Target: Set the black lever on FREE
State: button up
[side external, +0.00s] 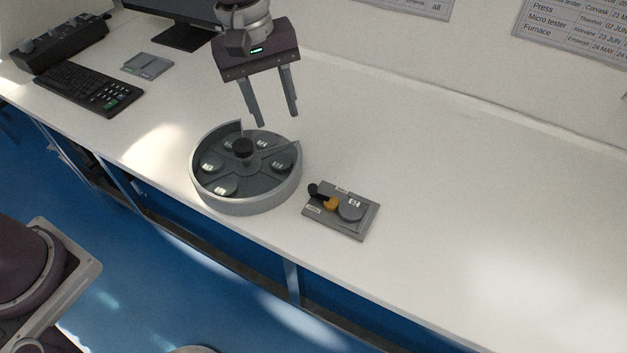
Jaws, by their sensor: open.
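A small grey plate device (345,231) lies flat on the white bench, right of centre. A black lever (314,190) with a round knob sits at its left side, its knob end toward the back left. An orange piece (331,203) lies beside it, next to a grey disc (351,211) with a white label. Small labels stand at the plate's back and left edges; they are too small to read, so which one is FREE cannot be told. My gripper (278,119) is open and empty, fingers down, above the bench, behind and left of the device.
A keyboard (89,89), a grey pad (148,65), a black control box (60,43) and a monitor (183,37) are farther left. The bench right of the device is clear.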

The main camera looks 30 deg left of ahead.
jog(key=n+y, duration=0.2)
send_over(313, 186)
jog(key=shift+g, duration=0.4)
notch_tip(313, 186, down, 12)
jog(key=shift+a+f, duration=0.1)
jog(key=shift+f, duration=0.15)
notch_tip(313, 186, down, 8)
jog(key=shift+r, duration=0.1)
grip_shut()
